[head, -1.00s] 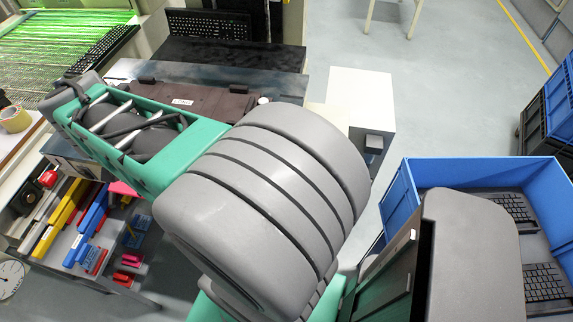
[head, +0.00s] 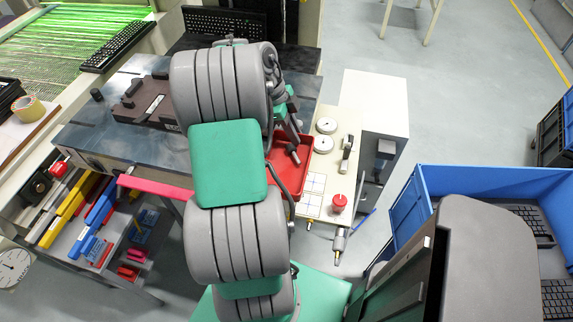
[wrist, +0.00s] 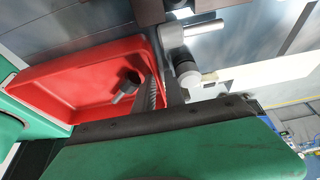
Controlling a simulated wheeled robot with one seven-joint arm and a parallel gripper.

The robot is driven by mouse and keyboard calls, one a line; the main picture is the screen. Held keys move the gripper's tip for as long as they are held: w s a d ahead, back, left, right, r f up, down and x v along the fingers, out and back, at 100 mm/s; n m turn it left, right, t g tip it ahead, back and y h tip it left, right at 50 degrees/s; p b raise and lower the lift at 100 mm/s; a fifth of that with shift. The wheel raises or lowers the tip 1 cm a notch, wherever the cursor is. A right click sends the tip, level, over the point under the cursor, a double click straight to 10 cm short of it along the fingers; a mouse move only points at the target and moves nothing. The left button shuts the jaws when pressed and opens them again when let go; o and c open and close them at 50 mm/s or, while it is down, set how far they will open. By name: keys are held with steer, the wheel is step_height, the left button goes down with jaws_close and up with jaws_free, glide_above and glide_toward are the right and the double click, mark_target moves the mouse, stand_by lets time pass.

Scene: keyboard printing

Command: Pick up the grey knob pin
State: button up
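A dark grey pin with a thick knob (head: 293,153) lies tilted in the red tray (head: 283,176), at the right end of the workbench. In the wrist view the pin (wrist: 126,86) lies on the tray floor (wrist: 75,88), just left of my fingers. My gripper (wrist: 160,88) is open by a narrow gap and empty, with one ribbed finger pad showing. It hangs above the tray's right side and is apart from the pin. In the head view my arm covers most of the gripper and part of the tray.
Silver and grey cylindrical parts (wrist: 187,68) stand close beyond my fingers. A dark brown fixture (head: 150,103) and a small black cylinder (head: 97,95) are on the bench.

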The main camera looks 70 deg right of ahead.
steer(key=shift+f, duration=0.1)
stand_by(0.3)
jaws_close()
stand_by(1.4)
